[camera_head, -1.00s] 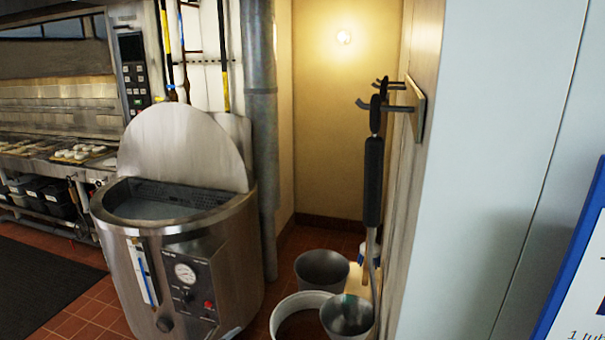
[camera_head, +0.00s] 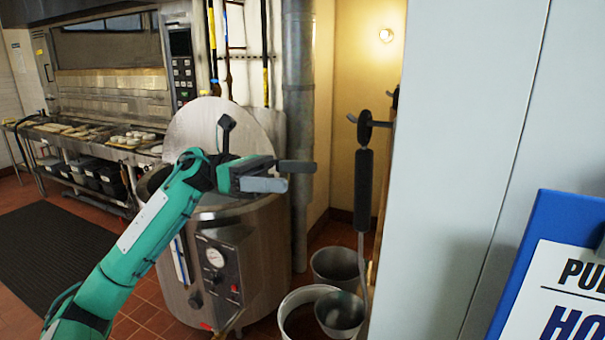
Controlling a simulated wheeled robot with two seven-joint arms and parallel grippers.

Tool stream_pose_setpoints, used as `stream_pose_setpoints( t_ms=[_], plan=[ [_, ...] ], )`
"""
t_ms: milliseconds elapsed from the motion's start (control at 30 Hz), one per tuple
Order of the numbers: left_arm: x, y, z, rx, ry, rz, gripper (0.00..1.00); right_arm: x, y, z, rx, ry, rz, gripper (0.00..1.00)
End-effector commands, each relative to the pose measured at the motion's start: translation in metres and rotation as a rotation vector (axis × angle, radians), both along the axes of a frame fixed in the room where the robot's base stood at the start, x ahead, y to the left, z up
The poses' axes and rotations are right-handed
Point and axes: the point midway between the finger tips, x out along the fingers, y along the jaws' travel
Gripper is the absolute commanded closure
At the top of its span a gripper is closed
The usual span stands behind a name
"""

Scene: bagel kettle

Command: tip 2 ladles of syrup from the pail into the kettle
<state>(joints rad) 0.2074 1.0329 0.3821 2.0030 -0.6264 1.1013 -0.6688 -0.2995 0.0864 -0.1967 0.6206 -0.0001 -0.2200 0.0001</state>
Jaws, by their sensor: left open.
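The kettle (camera_head: 265,285) is a round steel vessel with a raised lid (camera_head: 205,125), a dial and a control box. My left arm crosses in front of it, hiding much of its opening. My left gripper (camera_head: 290,176) is open and empty, pointing right, in front of the kettle's right rim in the picture. The ladle (camera_head: 364,190) hangs by its black handle from a wall hook, right of the gripper and apart from it; its steel bowl (camera_head: 340,314) hangs low. A white-rimmed pail (camera_head: 287,305) stands on the floor, partly behind the bowl. My right gripper is not in view.
A grey metal bucket (camera_head: 335,265) stands behind the pail. A vertical pipe (camera_head: 298,120) rises beside the kettle. A pale wall panel (camera_head: 460,150) and a blue-framed sign (camera_head: 560,270) fill the right. A dark mat (camera_head: 50,245) lies on the tiled floor at left.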

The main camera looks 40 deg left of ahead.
Motion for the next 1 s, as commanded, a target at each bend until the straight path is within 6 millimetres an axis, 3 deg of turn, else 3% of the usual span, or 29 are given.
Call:
stream_pose_setpoints(
  t_ms=[100, 200, 533, 767, 1000],
  plan=[
    [-0.022, -0.015, 0.011, 0.11, -0.076, -0.032, 0.0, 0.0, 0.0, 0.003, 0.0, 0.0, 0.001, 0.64],
    [-0.027, -0.022, 0.014, 0.144, -0.1, -0.041, 0.0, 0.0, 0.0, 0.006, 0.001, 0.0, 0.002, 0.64],
    [-0.019, -0.059, 0.02, 0.143, -0.096, -0.045, 0.0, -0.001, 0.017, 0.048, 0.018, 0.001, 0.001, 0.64],
    [-0.011, -0.089, 0.02, 0.14, -0.097, -0.043, 0.0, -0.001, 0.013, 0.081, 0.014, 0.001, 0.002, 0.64],
    [-0.004, -0.118, 0.014, 0.141, -0.1, -0.042, 0.0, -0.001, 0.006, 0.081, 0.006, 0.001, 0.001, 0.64]
  ],
)
